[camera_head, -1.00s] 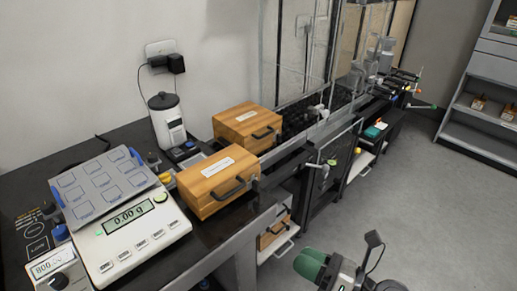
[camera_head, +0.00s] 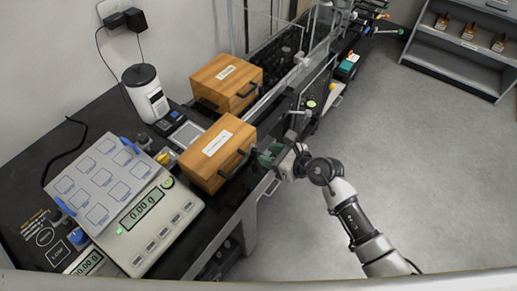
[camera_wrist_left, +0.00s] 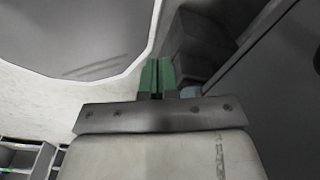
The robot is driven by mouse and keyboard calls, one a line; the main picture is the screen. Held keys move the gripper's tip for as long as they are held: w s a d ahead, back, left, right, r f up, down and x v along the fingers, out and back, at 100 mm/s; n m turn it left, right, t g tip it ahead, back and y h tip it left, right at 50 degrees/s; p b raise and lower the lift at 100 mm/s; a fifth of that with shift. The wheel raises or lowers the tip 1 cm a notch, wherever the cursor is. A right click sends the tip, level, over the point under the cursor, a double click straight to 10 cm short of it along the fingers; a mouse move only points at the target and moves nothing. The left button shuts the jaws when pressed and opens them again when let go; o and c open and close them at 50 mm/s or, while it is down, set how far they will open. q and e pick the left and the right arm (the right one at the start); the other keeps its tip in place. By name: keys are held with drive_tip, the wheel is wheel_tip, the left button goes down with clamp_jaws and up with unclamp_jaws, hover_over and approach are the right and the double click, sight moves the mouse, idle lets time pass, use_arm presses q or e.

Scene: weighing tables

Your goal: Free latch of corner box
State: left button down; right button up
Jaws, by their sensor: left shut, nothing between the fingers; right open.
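Two wooden boxes with white labels and dark handles stand on the black bench in the head view, a near one (camera_head: 207,171) and a far one (camera_head: 216,94). Both lids look closed. I cannot tell which is the corner box, and no latch can be made out. My right gripper (camera_head: 269,155) has green fingers and is open, just right of the near box's handle (camera_head: 236,165). Whether it touches the box is unclear. My left gripper (camera_wrist_left: 156,78) shows only in the left wrist view, shut and empty, with no box there.
A scale (camera_head: 150,228) with a blue-marked tray (camera_head: 98,182) fills the bench's left side. A white and black device (camera_head: 146,95) stands behind the near box. Glass panels (camera_head: 275,25) rise beyond the far box. The grey floor at right is clear, with shelves (camera_head: 440,50) behind.

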sight(258, 151)
drive_tip(key=shift+x, duration=2.15)
drive_tip(key=shift+c, duration=0.4)
clamp_jaws()
